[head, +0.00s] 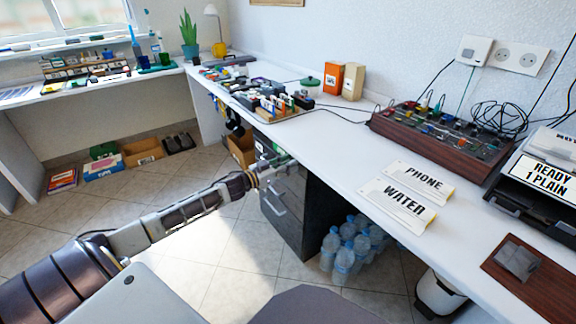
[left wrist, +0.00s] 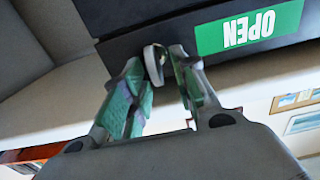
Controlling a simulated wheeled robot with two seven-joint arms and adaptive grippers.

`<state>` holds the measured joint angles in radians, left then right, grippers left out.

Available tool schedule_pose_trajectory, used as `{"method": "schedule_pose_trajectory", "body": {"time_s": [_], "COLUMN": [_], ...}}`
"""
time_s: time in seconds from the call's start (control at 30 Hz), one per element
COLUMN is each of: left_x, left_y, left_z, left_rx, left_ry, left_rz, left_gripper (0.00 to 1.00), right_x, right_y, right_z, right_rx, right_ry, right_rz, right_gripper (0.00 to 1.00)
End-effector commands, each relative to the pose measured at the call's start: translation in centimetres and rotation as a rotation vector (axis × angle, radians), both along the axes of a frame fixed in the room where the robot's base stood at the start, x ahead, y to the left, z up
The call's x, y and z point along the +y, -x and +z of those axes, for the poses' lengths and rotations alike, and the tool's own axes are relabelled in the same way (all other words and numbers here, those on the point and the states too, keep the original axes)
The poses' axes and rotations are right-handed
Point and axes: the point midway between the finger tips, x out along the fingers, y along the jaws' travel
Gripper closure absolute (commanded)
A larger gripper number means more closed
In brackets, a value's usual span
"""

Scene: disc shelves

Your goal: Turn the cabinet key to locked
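The dark drawer cabinet (head: 290,222) stands under the desk, and my left gripper (head: 284,163) is at its upper front. In the left wrist view the cabinet's dark front (left wrist: 150,18) bears a green label (left wrist: 249,27) reading OPEN, upside down. A small, rounded, pale metal key (left wrist: 154,64) stands out beside the label. My left gripper's fingers (left wrist: 160,68) are on either side of the key, with the key closer to the left-hand finger. A gap shows towards the other finger, so they look apart. The key's lower part is partly hidden. My right gripper is not in view.
The white desk (head: 335,130) runs above the cabinet. Water bottles (head: 345,250) stand on the floor right of the cabinet, and a cardboard box (head: 242,150) lies behind it.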

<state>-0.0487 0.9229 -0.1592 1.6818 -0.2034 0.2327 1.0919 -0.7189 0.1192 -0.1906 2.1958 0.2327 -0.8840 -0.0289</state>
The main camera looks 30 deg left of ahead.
Motion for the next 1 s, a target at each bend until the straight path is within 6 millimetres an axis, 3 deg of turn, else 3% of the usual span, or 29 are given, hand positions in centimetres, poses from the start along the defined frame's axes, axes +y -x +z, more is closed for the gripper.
{"method": "schedule_pose_trajectory", "body": {"time_s": [0.27, 0.5, 1.0], "left_x": [-0.01, 0.00, -0.08], "left_y": [-0.02, -0.01, 0.02], "left_z": [0.00, -0.01, 0.06], "left_rx": [0.000, 0.000, -0.012], "left_ry": [0.000, 0.000, -0.031], "left_rz": [0.000, 0.000, 0.000], "left_gripper": [0.71, 1.00, 1.00], "right_x": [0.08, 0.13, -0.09], "right_y": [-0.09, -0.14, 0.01], "right_z": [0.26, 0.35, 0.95], "right_rx": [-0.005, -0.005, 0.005], "right_ry": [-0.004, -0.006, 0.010], "right_rz": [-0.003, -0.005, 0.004], "right_gripper": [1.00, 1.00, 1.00]}}
